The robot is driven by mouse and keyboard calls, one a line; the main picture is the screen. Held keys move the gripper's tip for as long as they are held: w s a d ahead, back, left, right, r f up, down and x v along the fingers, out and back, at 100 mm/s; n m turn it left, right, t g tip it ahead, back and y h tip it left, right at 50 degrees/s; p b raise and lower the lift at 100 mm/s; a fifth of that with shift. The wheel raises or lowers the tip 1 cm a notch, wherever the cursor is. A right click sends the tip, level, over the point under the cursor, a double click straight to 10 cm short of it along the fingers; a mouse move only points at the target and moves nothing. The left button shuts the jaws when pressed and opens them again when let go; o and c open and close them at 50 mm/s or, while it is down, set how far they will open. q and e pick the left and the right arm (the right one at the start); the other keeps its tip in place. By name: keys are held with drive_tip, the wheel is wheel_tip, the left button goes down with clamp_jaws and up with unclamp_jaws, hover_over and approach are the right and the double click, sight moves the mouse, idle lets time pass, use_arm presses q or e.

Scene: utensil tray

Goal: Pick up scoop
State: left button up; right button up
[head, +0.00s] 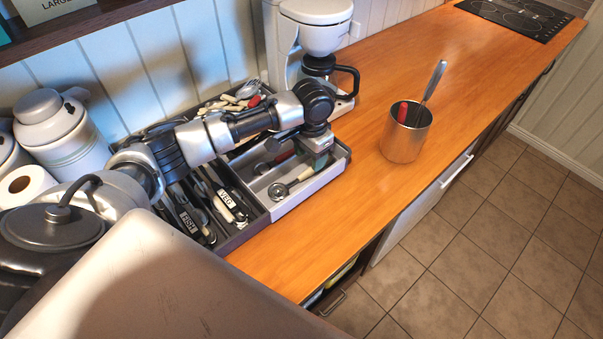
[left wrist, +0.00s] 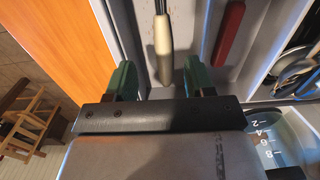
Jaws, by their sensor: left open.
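In the left wrist view, a cream handle (left wrist: 163,47), which looks like the scoop's, lies between the two green fingertips of the left gripper (left wrist: 161,78). The jaws are open and apart from the handle. How far they are above it is hard to tell. My right gripper is not in view.
A red-handled utensil (left wrist: 229,33) lies beside the cream handle. Dark compartments with labelled utensils (head: 225,200) are to the left. A coffee machine (head: 316,25) stands behind the tray. A metal pot (head: 405,143) with utensils stands right, with clear wooden counter (head: 365,190) between.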

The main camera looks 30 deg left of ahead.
sight(310, 169)
use_arm(q)
drive_tip(key=shift+w+a+f, duration=0.1)
drive_tip(key=shift+w+f, duration=0.05)
drive_tip(key=shift+f, duration=0.25)
wheel_tip(310, 169, down, 4)
drive_tip(key=shift+f+p, duration=0.2)
drive_tip(key=shift+p, duration=0.7)
drive_tip(key=shift+f, duration=0.35)
drive_tip(key=shift+w, duration=0.1)
drive_tip(key=shift+c, duration=0.6)
drive_tip(key=c, duration=0.7)
clamp_jaws()
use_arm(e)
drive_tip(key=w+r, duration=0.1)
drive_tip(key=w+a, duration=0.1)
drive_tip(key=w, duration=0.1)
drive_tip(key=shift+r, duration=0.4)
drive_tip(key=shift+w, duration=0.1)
